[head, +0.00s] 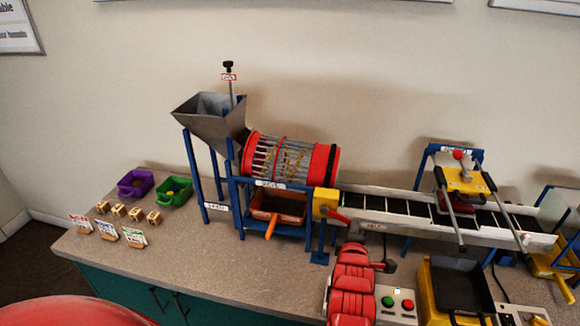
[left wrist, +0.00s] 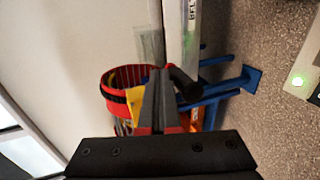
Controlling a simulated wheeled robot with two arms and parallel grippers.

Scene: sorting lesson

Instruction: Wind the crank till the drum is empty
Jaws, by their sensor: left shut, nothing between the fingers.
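The barred drum (head: 290,160) has red end rings and lies tilted below a grey hopper. Yellow and red bits show inside it. A yellow box (head: 325,203) at its lower right end carries the crank (head: 340,216), with a red arm. In the left wrist view, a black crank handle (left wrist: 185,82) shows just right of my fingers, and the drum's red ring (left wrist: 130,77) is to their left. My left gripper (head: 387,264) is shut and empty, near the crank; its fingers (left wrist: 158,82) are together. Touching the handle or not, I cannot tell. My right gripper is out of view.
An orange-handled tray (head: 278,206) sits under the drum. A conveyor (head: 400,207) runs right, with a yellow press (head: 464,181) over it. Purple (head: 135,184) and green (head: 174,191) bins stand left. A button box (head: 397,304) and yellow-sided bin (head: 456,286) are in front.

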